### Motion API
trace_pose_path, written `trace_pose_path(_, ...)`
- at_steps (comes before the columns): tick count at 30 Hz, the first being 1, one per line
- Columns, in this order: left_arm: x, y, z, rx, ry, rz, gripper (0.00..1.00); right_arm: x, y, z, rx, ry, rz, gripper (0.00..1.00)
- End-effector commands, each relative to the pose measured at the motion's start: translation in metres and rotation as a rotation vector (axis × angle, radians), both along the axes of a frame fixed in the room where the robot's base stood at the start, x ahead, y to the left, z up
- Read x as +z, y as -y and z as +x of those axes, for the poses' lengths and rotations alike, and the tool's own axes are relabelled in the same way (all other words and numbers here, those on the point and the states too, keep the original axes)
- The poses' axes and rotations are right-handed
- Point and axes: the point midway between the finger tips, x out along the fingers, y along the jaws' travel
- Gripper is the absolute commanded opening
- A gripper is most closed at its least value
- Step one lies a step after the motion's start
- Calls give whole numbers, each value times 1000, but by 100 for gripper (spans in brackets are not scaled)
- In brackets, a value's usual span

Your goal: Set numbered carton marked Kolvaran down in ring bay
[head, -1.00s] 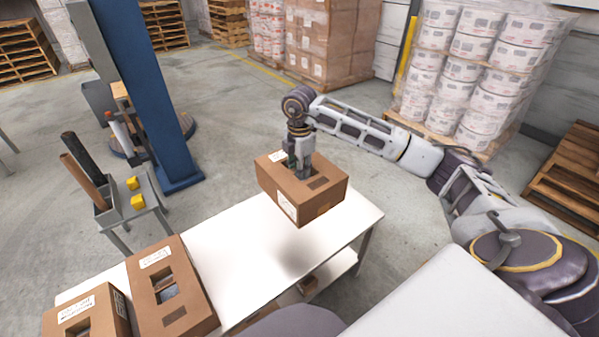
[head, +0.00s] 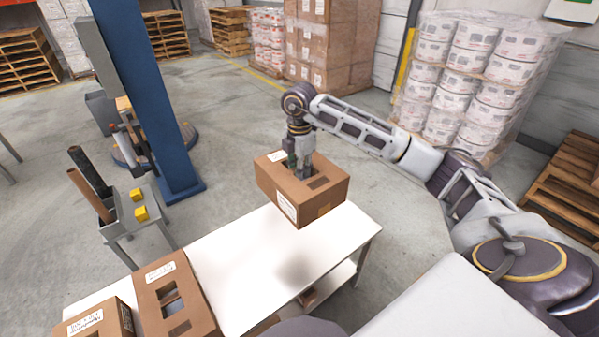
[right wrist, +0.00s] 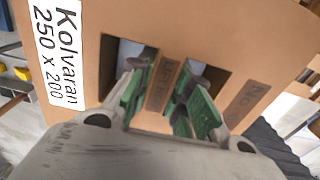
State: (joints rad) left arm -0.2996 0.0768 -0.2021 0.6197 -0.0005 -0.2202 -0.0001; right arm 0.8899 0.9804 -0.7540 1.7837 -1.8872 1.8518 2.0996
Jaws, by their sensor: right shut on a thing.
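A brown carton (head: 322,203) hangs from my right gripper (head: 304,174) above the far end of a white table. A dark shadow lies on the table top below it, and the carton looks level. In the right wrist view its white label (right wrist: 58,50) reads "Kolvaran 250 x 200". The green-padded fingers of my right gripper (right wrist: 160,98) reach into two openings in the carton's top and are shut on the strip between them. My left gripper is not in view. I cannot make out which place is the ring bay.
The white table (head: 235,262) has a lower shelf. Two more labelled cartons stand at its near left, one (head: 178,295) beside the other (head: 95,322). A blue column (head: 150,100) and a small grey stand (head: 135,222) with yellow blocks are left. Wrapped pallet stacks (head: 470,80) stand behind.

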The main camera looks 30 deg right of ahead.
Motion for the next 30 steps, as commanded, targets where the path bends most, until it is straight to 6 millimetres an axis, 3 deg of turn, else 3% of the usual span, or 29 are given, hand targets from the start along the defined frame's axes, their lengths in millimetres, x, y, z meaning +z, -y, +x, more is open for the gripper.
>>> trace_pose_path(13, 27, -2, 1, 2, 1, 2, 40, 39, 0, 0, 0, 2, 1, 0)
trace_pose_path(30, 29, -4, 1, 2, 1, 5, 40, 41, 0, 0, 0, -1, 1, 0)
